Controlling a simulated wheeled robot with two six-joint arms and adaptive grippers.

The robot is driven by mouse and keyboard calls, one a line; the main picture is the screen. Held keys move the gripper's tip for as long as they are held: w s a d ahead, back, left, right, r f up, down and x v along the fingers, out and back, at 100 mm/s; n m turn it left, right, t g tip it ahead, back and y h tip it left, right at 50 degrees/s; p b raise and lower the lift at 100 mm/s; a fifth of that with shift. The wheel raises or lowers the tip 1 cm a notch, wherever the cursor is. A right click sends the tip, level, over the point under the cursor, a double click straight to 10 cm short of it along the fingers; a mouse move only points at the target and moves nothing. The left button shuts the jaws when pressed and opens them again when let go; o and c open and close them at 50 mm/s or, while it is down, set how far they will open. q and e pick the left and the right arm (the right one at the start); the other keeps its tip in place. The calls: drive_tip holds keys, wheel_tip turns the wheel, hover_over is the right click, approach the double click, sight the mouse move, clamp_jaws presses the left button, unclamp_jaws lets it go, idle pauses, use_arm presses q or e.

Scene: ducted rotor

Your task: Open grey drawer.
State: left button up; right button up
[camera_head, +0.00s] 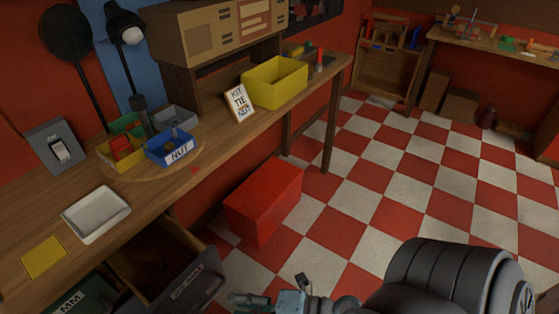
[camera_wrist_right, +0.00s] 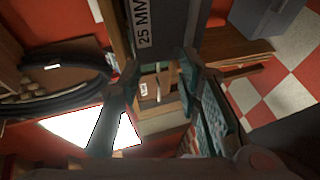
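The grey drawer (camera_head: 188,287) is under the workbench at the lower left of the head view. It is pulled partly out, with its dark inside showing behind the labelled front. In the right wrist view its grey front (camera_wrist_right: 165,45) has a "25 MM" label. My right gripper (camera_wrist_right: 158,65) is open, its fingers spread on either side of the lower end of that front; I cannot tell whether they touch it. In the head view, my right gripper (camera_head: 250,300) is just right of the drawer front, partly cut off. My left gripper is not in view.
A green drawer front (camera_head: 80,300) is left of the grey one. A red box (camera_head: 264,201) stands on the checkered floor behind. The bench top holds a white tray (camera_head: 96,214), a yellow card (camera_head: 43,257), a blue nut bin (camera_head: 171,147) and a yellow bin (camera_head: 275,82).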

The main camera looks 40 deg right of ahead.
drive_tip(key=b+v, duration=0.2)
drive_tip(key=v, duration=0.6)
drive_tip(key=shift+f, duration=0.35)
idle(0.4)
